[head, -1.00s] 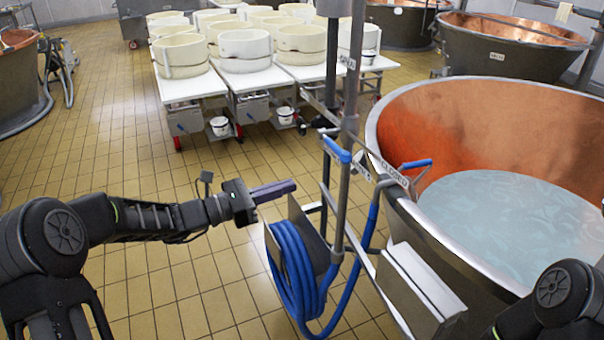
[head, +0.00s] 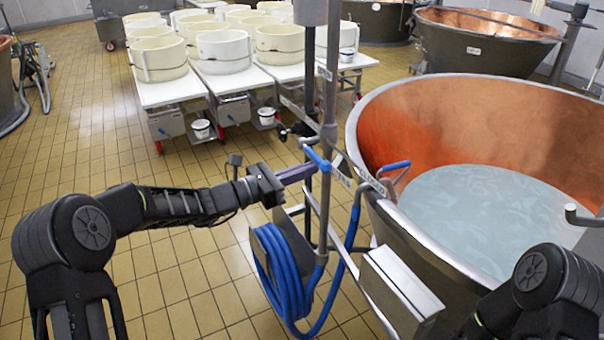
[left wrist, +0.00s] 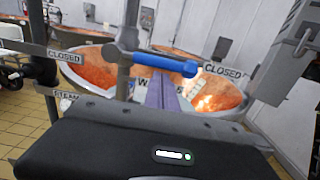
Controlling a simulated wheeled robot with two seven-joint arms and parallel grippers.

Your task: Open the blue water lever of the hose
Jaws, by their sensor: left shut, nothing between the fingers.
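A blue lever (head: 316,159) sits on a grey vertical pipe of the hose stand. In the left wrist view the blue lever (left wrist: 165,63) lies across the picture, roughly level, with its pivot at the left on the pipe. The coiled blue hose (head: 278,268) hangs below on the stand. My left gripper (head: 308,173) is shut and empty, its purple-grey fingers pointing at the lever from the left. In the left wrist view the left gripper (left wrist: 162,88) shows just below the lever; I cannot tell whether they touch. My right gripper is out of view.
A second blue-handled lever (head: 395,166) stands to the right by the rim of a large copper vat (head: 440,110) holding water. A "CLOSED" sign (left wrist: 222,70) shows behind the lever. White tables (head: 225,80) with cream moulds stand behind. Tiled floor at left is clear.

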